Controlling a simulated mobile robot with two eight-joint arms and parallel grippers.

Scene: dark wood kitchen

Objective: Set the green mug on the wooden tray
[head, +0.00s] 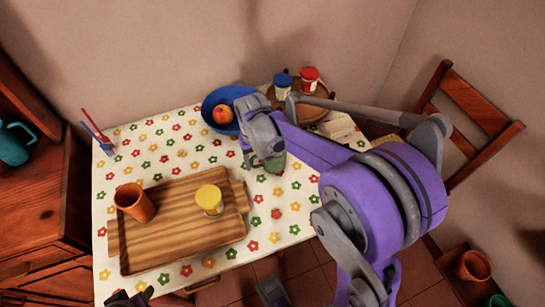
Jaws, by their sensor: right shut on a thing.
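The green mug (274,165) shows only in part, below my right gripper (259,146), near the middle of the flowered tablecloth. My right gripper is shut on it, and the gripper and arm hide much of the mug. I cannot tell whether the mug touches the cloth. The wooden tray (180,248) lies to the left and nearer the front, apart from the mug. A terracotta cup (133,203) and a yellow-lidded jar (209,200) stand on the tray. Dark tips of what looks like my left gripper (130,298) show at the bottom edge, and their opening is unclear.
A blue bowl (211,104) with an apple (223,114) sits behind the mug. A blue-lidded jar (283,85) and a red-lidded jar (309,80) stand on a round board at the back. The tray's front part is bare. A chair (468,110) stands at right.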

